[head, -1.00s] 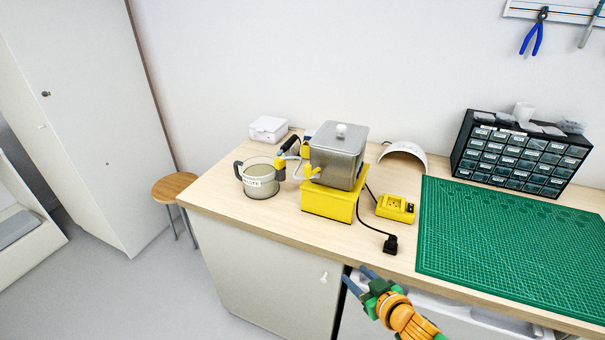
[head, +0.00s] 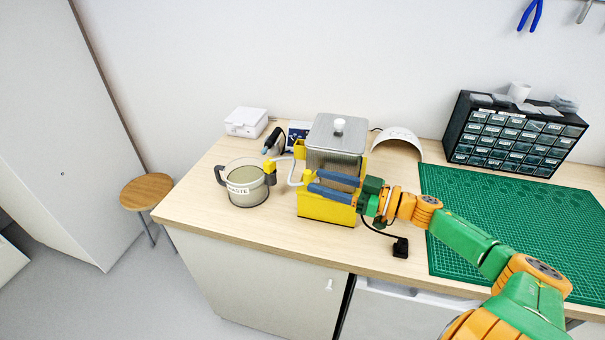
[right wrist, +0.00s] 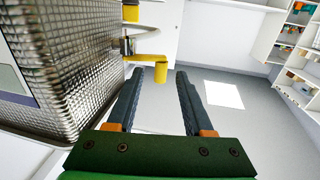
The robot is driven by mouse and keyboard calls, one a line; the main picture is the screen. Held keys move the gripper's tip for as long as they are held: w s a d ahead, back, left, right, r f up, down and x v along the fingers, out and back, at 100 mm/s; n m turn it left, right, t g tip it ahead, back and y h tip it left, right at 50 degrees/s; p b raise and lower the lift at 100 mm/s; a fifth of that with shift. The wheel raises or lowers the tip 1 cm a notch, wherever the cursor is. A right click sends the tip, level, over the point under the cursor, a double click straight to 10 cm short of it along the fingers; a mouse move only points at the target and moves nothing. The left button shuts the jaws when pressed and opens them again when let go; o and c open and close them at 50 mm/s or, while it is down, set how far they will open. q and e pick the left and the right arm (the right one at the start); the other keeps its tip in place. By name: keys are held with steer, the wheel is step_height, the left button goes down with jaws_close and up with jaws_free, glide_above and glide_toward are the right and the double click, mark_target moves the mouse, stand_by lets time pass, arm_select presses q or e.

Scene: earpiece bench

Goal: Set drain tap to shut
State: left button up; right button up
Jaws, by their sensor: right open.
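The drain tap (head: 308,177) is a small yellow part at the left side of the metal tank (head: 333,148), mostly hidden behind my right fingers in the head view. In the right wrist view its yellow lever (right wrist: 147,57) sticks out from the tank wall, its end bent toward me. My right gripper (head: 312,181) is open, its two blue-grey fingers pointing left across the tank's front. In the right wrist view the lever's end lies just ahead of the gap between the fingertips (right wrist: 160,75); I cannot tell whether they touch. My left gripper is out of view.
A jug marked WASTE (head: 247,190) stands left of the tank, with a pale tube (head: 294,170) between them. The tank sits on a yellow base (head: 325,207). A black plug (head: 401,247) lies on the bench. A green mat (head: 460,210) and drawer cabinet (head: 516,135) are at right.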

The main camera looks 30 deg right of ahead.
mark_target(311, 179)
steer(key=shift+w+a+r, duration=0.15)
steer(key=shift+w+a, duration=0.1)
steer(key=shift+a, duration=0.05)
steer(key=shift+x, duration=1.8)
steer(key=shift+d, duration=0.1)
steer(key=shift+c, duration=0.5)
jaws_close()
